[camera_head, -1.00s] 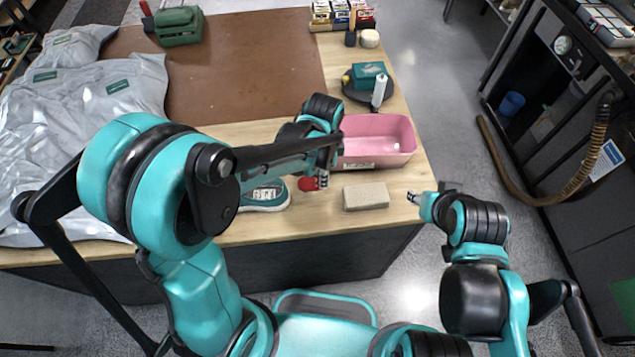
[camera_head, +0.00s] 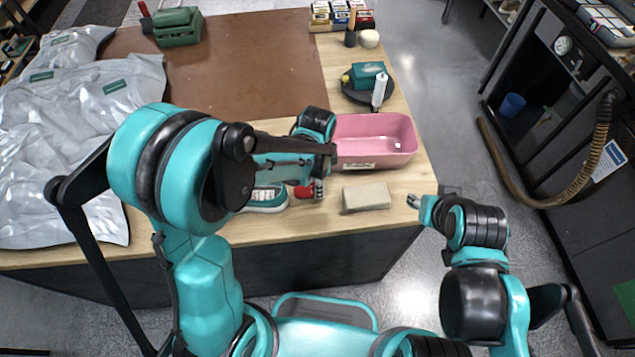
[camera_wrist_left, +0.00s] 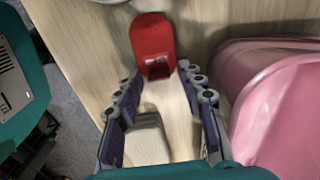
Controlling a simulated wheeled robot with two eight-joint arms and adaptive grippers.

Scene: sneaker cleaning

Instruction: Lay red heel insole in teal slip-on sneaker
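The red heel insole (camera_head: 303,192) shows beside the teal slip-on sneaker (camera_head: 267,198) near the table's front edge, partly hidden by my left gripper (camera_head: 319,188). In the left wrist view the insole (camera_wrist_left: 152,40) is a rounded red piece with a dark notch at its near end.
A pale block (camera_head: 367,197) lies right of the left gripper. A pink basin (camera_head: 400,158) stands behind it, close to the left hand. A dark round tray (camera_head: 350,94) with bottles is farther back. Grey bags (camera_head: 60,140) cover the left side.

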